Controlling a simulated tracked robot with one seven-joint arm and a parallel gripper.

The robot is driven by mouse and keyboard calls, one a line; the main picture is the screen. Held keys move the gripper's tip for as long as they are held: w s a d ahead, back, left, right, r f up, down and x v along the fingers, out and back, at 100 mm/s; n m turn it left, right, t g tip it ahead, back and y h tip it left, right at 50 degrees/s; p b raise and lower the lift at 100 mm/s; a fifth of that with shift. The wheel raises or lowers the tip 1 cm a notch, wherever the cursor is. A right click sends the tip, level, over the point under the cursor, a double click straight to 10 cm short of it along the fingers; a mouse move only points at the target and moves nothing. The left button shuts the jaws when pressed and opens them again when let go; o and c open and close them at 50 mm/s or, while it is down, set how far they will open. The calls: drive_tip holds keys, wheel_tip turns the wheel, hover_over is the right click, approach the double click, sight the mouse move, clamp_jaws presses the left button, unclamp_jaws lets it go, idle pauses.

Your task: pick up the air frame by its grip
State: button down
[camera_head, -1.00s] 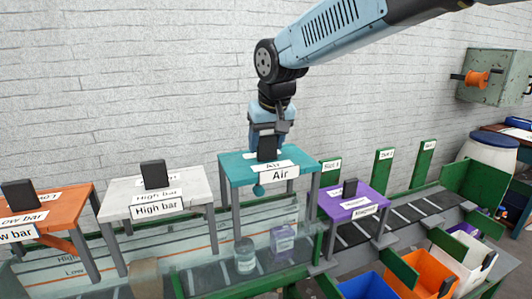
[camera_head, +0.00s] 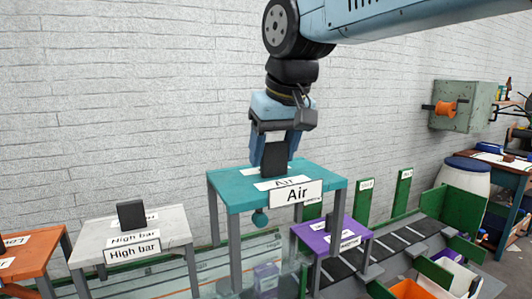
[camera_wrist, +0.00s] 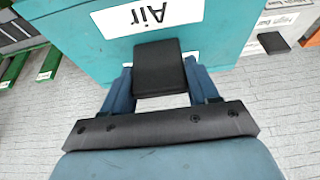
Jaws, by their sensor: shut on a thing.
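The air frame (camera_head: 230,190) is a teal table-like frame on grey legs with an "Air" label and a small teal ball hanging beneath. Its grip is a black upright block (camera_head: 273,163) on the top. My gripper (camera_head: 274,150) comes down from above and is shut on this grip. In the wrist view the black grip (camera_wrist: 157,68) sits between my two blue fingers, with the teal top (camera_wrist: 85,45) behind it. The frame stands higher than its neighbours and looks level. I cannot tell whether its feet touch anything.
A white high bar frame (camera_head: 85,232) and an orange frame (camera_head: 28,260) stand to the left. A purple frame (camera_head: 330,232) stands close by on the right, over the dark belt (camera_head: 400,240). Bins (camera_head: 408,290) are at the lower right. A brick wall is behind.

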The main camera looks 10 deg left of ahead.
drive_tip(key=s+d, duration=0.9)
drive_tip(key=s, duration=0.5)
drive_tip(key=shift+s, duration=0.3)
drive_tip(key=shift+r, duration=0.1)
